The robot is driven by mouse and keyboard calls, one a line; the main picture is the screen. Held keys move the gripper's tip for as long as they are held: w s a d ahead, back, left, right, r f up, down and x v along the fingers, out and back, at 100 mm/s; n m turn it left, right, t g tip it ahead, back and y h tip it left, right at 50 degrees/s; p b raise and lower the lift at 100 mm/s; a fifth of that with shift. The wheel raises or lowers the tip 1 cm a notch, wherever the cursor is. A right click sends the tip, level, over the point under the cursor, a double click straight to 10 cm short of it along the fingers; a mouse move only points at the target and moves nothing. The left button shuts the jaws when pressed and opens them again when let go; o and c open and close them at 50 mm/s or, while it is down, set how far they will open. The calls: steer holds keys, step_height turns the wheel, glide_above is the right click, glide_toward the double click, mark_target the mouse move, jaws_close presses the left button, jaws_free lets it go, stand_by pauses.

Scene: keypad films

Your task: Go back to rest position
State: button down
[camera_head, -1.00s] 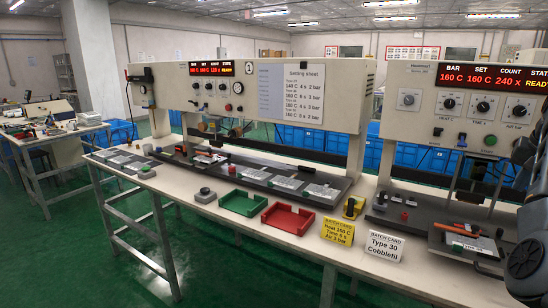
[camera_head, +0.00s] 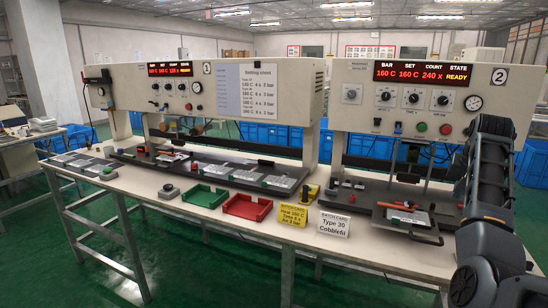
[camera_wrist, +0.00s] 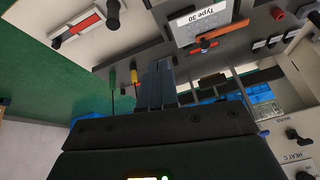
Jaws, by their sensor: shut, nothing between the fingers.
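My arm (camera_head: 488,190) stands at the right side of the head view, in front of the right-hand press marked 2 (camera_head: 425,92). Its far end is not clear there. In the wrist view, my gripper (camera_wrist: 158,72) shows as two narrow blue-grey fingers, close together and with nothing held between them. The wrist view is turned, with a "Type 30" plate (camera_wrist: 200,20) and an orange-handled tool (camera_wrist: 207,43) beyond the fingers. The fingers appear apart from these things.
The left press marked 1 (camera_head: 210,90) shares the long bench. A green tray (camera_head: 205,196), a red tray (camera_head: 247,207), a yellow card (camera_head: 293,215) and a white "Type 30 Cobblefil" card (camera_head: 334,225) stand along its front edge. Green floor (camera_head: 190,270) lies open in front.

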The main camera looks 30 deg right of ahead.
steer(key=s+a+f+n+t+h, duration=0.1)
steer(key=a+f, duration=0.4)
steer(key=f, duration=0.4)
steer(key=s+a+f+n+h, duration=0.1)
steer(key=s+a+f+n, duration=0.1)
steer(key=a+f, duration=0.5)
steer(key=s+a+f+n+t, duration=0.3)
steer(key=s+a+f, duration=0.3)
steer(key=a, duration=0.5)
steer(key=s+a+f+n+t, duration=0.3)
steer(key=s+a, duration=0.5)
steer(key=a, duration=0.4)
steer(key=s+a+r+n+t+y, duration=0.3)
steer(key=s+a+r+y, duration=0.3)
steer(key=s+a+r, duration=1.1)
steer(key=s+t, duration=0.1)
steer(key=s, duration=0.2)
steer(key=shift+s+a+r+t, duration=0.25)
steer(key=shift+s+t, duration=0.05)
steer(key=shift+s, duration=0.05)
steer(key=shift+w, duration=0.1)
